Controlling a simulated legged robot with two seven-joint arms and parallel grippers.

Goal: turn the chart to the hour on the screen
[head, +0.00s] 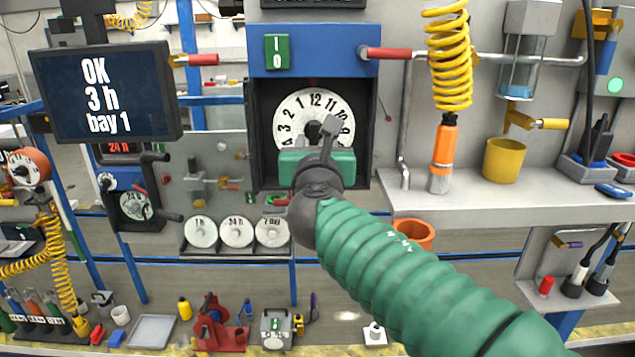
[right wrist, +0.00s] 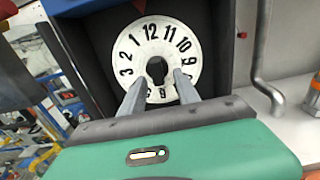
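The screen (head: 105,92) at the left reads "OK 3 h bay 1". The chart (head: 291,112) is a white numbered disc in a dark housing under a blue panel. The 12 is near the top, close to a small red mark (head: 313,82); the 3 is at the left. In the right wrist view the chart (right wrist: 128,55) shows a dark hub (right wrist: 157,68) at its middle. My right gripper (head: 328,135) is in front of the chart's lower part. Its fingers (right wrist: 159,88) are apart, with nothing visibly gripped; contact is unclear. My left gripper is out of view.
A red-ended bar (head: 390,54) runs right of the blue panel. A yellow coiled hose (head: 449,60) with an orange end hangs above the grey shelf (head: 520,203), near a yellow cup (head: 504,160).

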